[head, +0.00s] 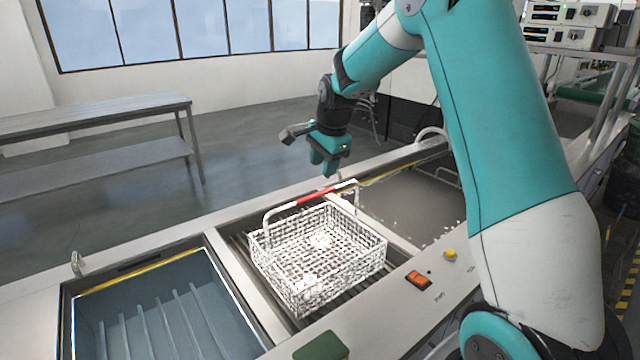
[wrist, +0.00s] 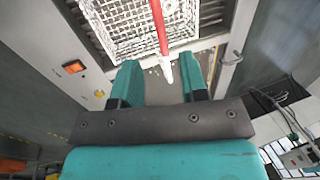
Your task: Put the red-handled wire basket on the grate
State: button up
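The white wire basket (head: 345,256) with a red handle (head: 316,196) sits upright on the slatted grate (head: 236,243) between two tank openings. Its handle stands up over the basket, and a few small pale things lie inside. My gripper (head: 325,172) hangs just above the handle, apart from the basket, with its fingers pointing down. In the wrist view, the gripper (wrist: 160,82) has its two teal fingers spread with nothing between them in their grip. The red handle (wrist: 160,28) and its white end lie ahead of and between the fingers; the basket (wrist: 125,20) is beyond.
A blue ribbed tank (head: 165,310) is open at the left, and a grey liquid-filled tank (head: 410,200) lies at the right. A red switch (head: 418,280) and a yellow button (head: 450,255) are on the front rim. A steel bench (head: 95,125) stands behind.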

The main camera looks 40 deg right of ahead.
jog(key=s+a+r+n+y, duration=0.1)
jog(key=s+a+r+n, duration=0.2)
jog(key=s+a+n, duration=0.3)
jog(key=s+a+r+n+y, duration=0.1)
jog(key=s+a+r+n, duration=0.25)
jog(key=a, duration=0.55)
jog(key=s+a+n+g, duration=0.1)
jog(key=s+a+n, duration=0.3)
jog(key=s, duration=0.4)
jog(key=s+a+n+g+y, duration=0.1)
jog(key=s+a+n, duration=0.2)
jog(key=s+n, duration=0.3)
jog(key=s+a+f+n+g+y, duration=0.1)
jog(key=s+a+n, duration=0.3)
jog(key=s, duration=0.6)
jog(key=shift+a+n, duration=0.35)
jog(key=shift+n, duration=0.3)
